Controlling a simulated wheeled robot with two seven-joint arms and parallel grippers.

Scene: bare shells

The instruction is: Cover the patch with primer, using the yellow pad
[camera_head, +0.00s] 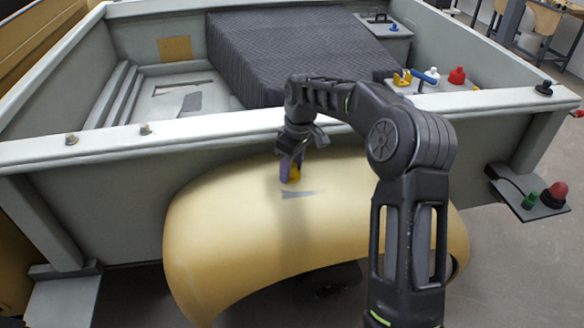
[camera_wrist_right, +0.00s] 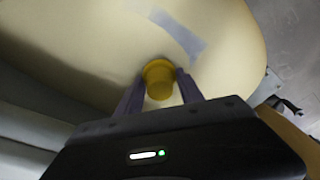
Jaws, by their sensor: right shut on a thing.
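A grey-blue patch (camera_head: 300,194) lies on top of the cream-yellow curved shell (camera_head: 235,225) in the head view. It also shows in the right wrist view as a pale bluish strip (camera_wrist_right: 178,35). My right gripper (camera_head: 290,172) is shut on the yellow pad (camera_head: 294,174), close above the shell at the upper left of the patch. In the right wrist view the yellow pad (camera_wrist_right: 159,78) sits between the purple fingers, apart from the strip in the picture. I cannot tell whether the pad touches the shell. My left gripper is not in view.
The grey box wall's rim (camera_head: 190,135) runs behind the shell. A dark ribbed block (camera_head: 290,55) fills much of the box. A small shelf with a red-topped and a white item (camera_head: 432,75) stands at the right. A side ledge (camera_head: 525,195) holds green and red items.

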